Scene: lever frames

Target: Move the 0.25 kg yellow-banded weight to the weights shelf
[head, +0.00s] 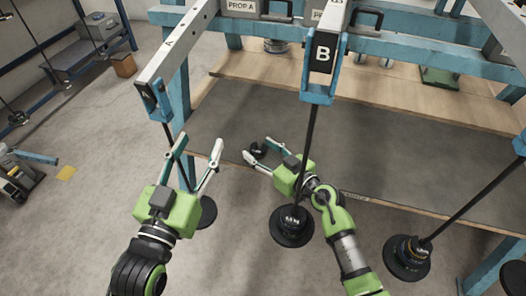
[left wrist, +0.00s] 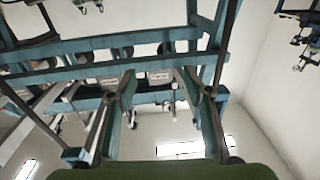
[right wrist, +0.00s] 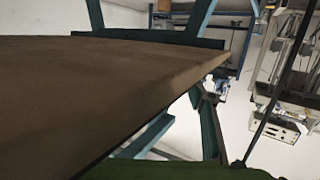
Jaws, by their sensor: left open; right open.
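I cannot make out a yellow band on any weight for certain. A small dark object (head: 258,151), perhaps a weight, shows near the front edge of the grey mat. My right gripper (head: 256,147) is open, with its fingertips on either side of that object in the head view; whether they touch it is unclear. My left gripper (head: 198,144) is open and empty, in front of the hanging rod under beam A. A dark stack (head: 292,222) hangs on the rod under beam B. Another stack (head: 408,255) with a faint yellowish ring hangs at the right. I cannot identify the weights shelf.
A disc (head: 206,212) hangs low beside my left gripper. The bench top with its grey mat (head: 400,150) is mostly clear. Blue frame posts (head: 180,105) and the hanging rods stand close to both arms. A grey box (head: 100,25) sits on a rack at the back left.

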